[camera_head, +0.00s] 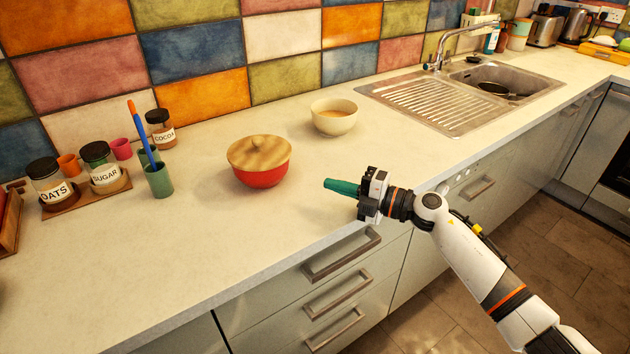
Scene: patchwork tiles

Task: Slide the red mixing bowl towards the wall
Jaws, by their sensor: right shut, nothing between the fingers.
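The red mixing bowl (262,177) stands upright on the worktop, left of the middle of the view. A round wooden lid (259,153) with a knob covers it. My right gripper (328,184), with green fingers, is shut and empty over the front part of the worktop. It points left, to the right of the bowl and a little nearer the front edge, with a gap between them. The tiled wall (203,90) rises behind the worktop. My left gripper is not in view.
A cream bowl (334,124) stands behind and right of the red bowl. A green cup (158,180) with utensils, a cocoa jar (160,130) and a board (88,197) with jars are to the left. The sink (460,93) is at right. The worktop between the red bowl and wall looks clear.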

